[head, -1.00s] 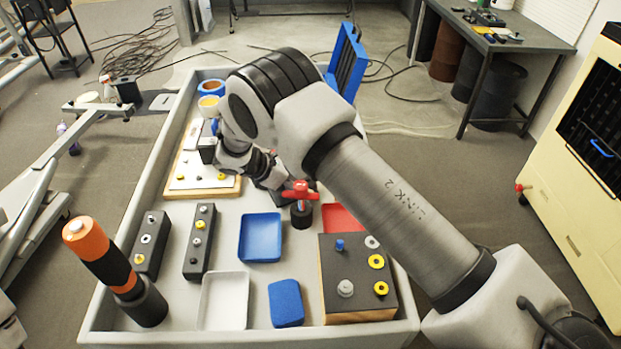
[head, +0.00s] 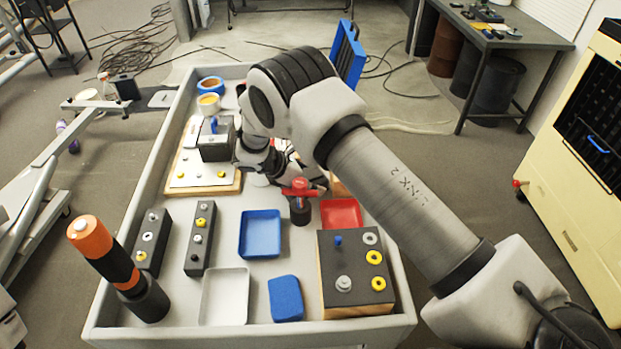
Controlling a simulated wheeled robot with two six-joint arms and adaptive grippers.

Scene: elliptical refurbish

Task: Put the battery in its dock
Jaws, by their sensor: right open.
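An orange and black cylinder with a pale nub on top, which looks like the battery (head: 105,252), stands in a black round cup (head: 150,302) at the front left of the cart. It looks tilted to the left in the picture. The cup may be its dock; I cannot tell for sure. My right gripper (head: 277,166) is open, over the middle of the cart, behind a red-handled tool (head: 300,188) in a black holder. Its fingers are partly hidden by my own arm and the clutter. It is well away from the battery. My left gripper is out of view.
A dark block with a blue top (head: 215,140) stands on a white board (head: 200,178). Blue (head: 260,234), white (head: 224,297) and red (head: 341,214) trays, a blue pad (head: 285,298) and a dark-topped box (head: 350,255) fill the cart's front. The raised cart rim (head: 250,335) surrounds them.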

